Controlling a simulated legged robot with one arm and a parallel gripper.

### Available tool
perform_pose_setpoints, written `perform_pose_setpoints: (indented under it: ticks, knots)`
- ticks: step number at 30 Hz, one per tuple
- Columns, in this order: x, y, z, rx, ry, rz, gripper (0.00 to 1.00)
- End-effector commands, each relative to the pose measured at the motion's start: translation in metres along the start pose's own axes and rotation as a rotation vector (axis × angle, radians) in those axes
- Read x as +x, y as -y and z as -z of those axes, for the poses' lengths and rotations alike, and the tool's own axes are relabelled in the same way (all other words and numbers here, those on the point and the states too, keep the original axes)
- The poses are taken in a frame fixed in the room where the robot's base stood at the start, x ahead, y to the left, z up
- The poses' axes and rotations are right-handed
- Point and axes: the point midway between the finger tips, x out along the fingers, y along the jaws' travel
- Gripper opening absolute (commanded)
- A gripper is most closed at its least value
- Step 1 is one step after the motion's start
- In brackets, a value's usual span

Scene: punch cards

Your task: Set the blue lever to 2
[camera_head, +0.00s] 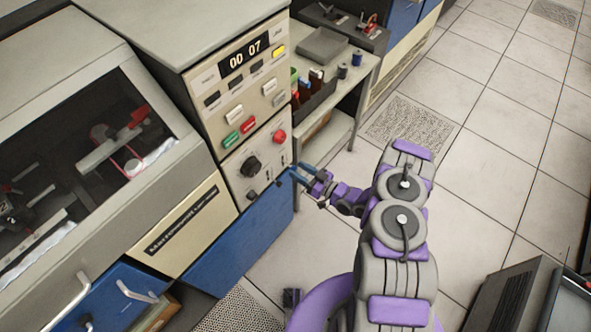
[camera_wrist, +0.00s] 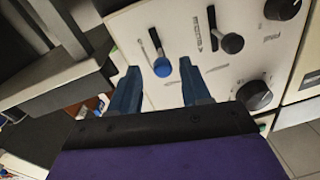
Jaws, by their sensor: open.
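The blue lever (camera_wrist: 162,67) shows in the wrist view as a blue round knob on a short stem in a slot of the cream panel (camera_wrist: 262,62). My gripper (camera_wrist: 160,88) is open, with one blue finger on each side of the blue knob and a little below it in the picture. I see no contact. In the head view my gripper (camera_head: 298,173) is at the right edge of the control panel (camera_head: 236,170). The blue lever cannot be made out there. The scale marks by its slot are too small to read.
A black-knobbed lever (camera_wrist: 230,43) sits right of the blue one in the wrist view, with a black dial (camera_wrist: 254,95) below it. In the head view a side table (camera_head: 348,75) with bottles stands behind my gripper.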

Motion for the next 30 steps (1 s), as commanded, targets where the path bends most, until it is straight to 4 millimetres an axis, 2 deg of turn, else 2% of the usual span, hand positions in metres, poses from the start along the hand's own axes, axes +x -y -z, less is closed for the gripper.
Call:
perform_pose_setpoints:
  ticks: [6, 17, 30]
  knots:
    - [0.021, 0.002, -0.001, -0.002, 0.002, 0.002, 0.47]
    - [0.023, 0.000, 0.000, 0.001, 0.000, 0.000, 0.47]
    - [0.024, 0.000, 0.000, 0.000, 0.001, 0.000, 0.07]
